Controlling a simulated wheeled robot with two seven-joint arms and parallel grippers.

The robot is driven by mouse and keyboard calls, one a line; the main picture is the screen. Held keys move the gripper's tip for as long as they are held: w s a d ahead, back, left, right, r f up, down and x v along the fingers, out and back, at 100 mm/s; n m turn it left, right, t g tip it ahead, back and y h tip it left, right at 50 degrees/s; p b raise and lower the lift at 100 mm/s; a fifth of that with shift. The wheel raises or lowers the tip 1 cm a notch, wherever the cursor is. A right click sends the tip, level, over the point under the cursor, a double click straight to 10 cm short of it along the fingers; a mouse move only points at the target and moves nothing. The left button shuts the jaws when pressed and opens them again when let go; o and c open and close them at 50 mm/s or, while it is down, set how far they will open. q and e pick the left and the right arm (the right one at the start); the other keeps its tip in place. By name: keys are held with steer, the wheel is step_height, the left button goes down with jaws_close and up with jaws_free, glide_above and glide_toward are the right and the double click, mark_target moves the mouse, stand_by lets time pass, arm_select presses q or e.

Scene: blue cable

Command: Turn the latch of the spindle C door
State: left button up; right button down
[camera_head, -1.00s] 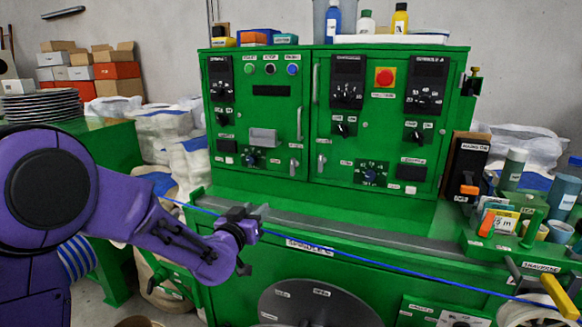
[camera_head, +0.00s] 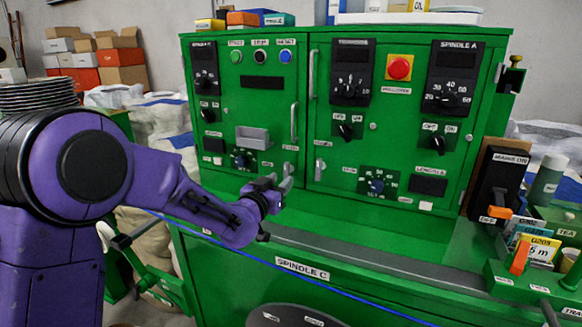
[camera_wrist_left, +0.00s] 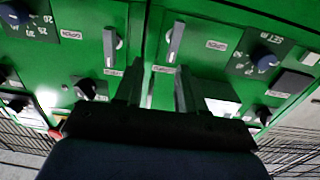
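Two green doors with small grey upright latches face me. The left door's latch (camera_head: 288,171) and the right door's latch (camera_head: 319,169) flank the seam. My left gripper (camera_head: 285,183) is just below the left door's latch. In the left wrist view that latch (camera_wrist_left: 175,42) is just ahead of my open, empty fingers (camera_wrist_left: 158,72), nearer the right finger. The other latch (camera_wrist_left: 109,46) is to the left, outside the fingers. Contact cannot be told. My right gripper is not in view.
A blue cable (camera_head: 250,259) runs across the front below my arm. Knobs and a dial (camera_head: 241,158) are close to the latch. Door handles (camera_head: 294,122) stand out above.

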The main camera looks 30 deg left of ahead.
mark_target(285, 169)
arm_select(q)
steer(key=w, duration=0.1)
steer(key=w+a, duration=0.1)
steer(key=p, duration=0.1)
steer(key=shift+w+a+r+y, duration=0.3)
steer(key=shift+w+r, duration=0.1)
steer(key=w, duration=0.3)
steer(key=w+p, duration=0.1)
steer(key=shift+w+a+f, duration=0.3)
steer(key=shift+a+f, duration=0.05)
steer(key=shift+f, duration=0.05)
steer(key=shift+s+d+r, duration=0.1)
steer(key=shift+s+d, duration=0.05)
jaws_close()
steer(key=shift+n, duration=0.3)
